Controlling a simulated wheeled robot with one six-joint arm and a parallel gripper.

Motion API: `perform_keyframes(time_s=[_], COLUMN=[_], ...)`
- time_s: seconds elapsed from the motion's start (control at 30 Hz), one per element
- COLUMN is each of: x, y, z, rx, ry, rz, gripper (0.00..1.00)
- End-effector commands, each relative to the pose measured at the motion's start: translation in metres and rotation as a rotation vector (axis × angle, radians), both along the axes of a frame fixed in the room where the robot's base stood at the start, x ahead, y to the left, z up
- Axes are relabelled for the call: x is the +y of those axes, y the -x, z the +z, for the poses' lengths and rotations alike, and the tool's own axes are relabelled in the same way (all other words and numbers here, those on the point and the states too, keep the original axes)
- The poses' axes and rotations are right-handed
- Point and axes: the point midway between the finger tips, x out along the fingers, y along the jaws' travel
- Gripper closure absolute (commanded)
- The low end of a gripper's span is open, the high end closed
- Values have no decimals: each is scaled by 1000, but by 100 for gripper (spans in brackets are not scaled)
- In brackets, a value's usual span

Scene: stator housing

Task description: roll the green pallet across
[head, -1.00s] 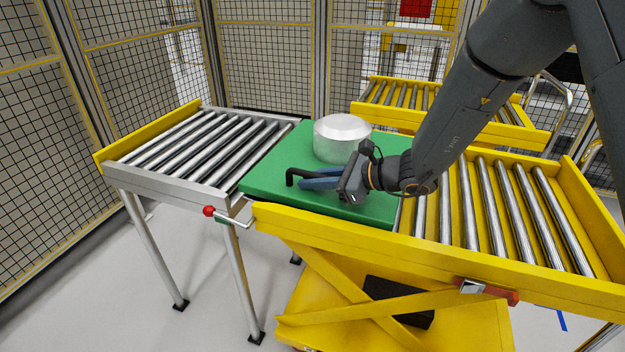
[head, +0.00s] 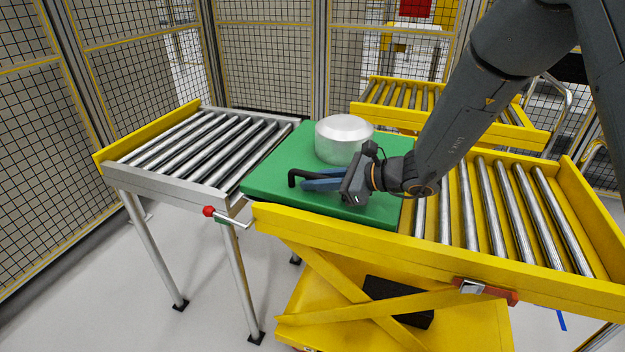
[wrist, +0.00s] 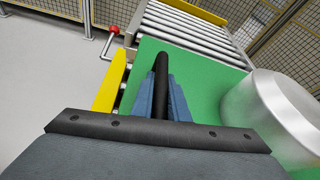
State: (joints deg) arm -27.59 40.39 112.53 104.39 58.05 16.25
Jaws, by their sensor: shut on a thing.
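The green pallet (head: 276,178) lies flat on the left end of the yellow cart's rollers, its left edge at the gap by the grey roller table. A silver stator housing (head: 343,140) stands upright on it, toward the back. My gripper (head: 305,180) is low over the pallet's front part, shut on the black handle (head: 292,178). In the wrist view, the handle (wrist: 161,75) sits between the blue fingers, with the pallet (wrist: 205,85) around it and the housing (wrist: 275,112) at right. The handle's foot is partly hidden by the fingers.
The grey roller table (head: 200,150) at left is empty, with a yellow stop at its far side. A red-knobbed lever (head: 209,211) sits at its near corner. The yellow cart's (head: 440,247) right rollers are bare. Mesh fencing (head: 265,60) stands behind.

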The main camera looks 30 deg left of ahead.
Motion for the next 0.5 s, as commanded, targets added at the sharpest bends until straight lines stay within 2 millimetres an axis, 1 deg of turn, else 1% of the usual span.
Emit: perform_keyframes(time_s=[0.5], x=[-50], y=[0], z=[0], rx=[1], ry=[1], rz=[6], gripper=[100])
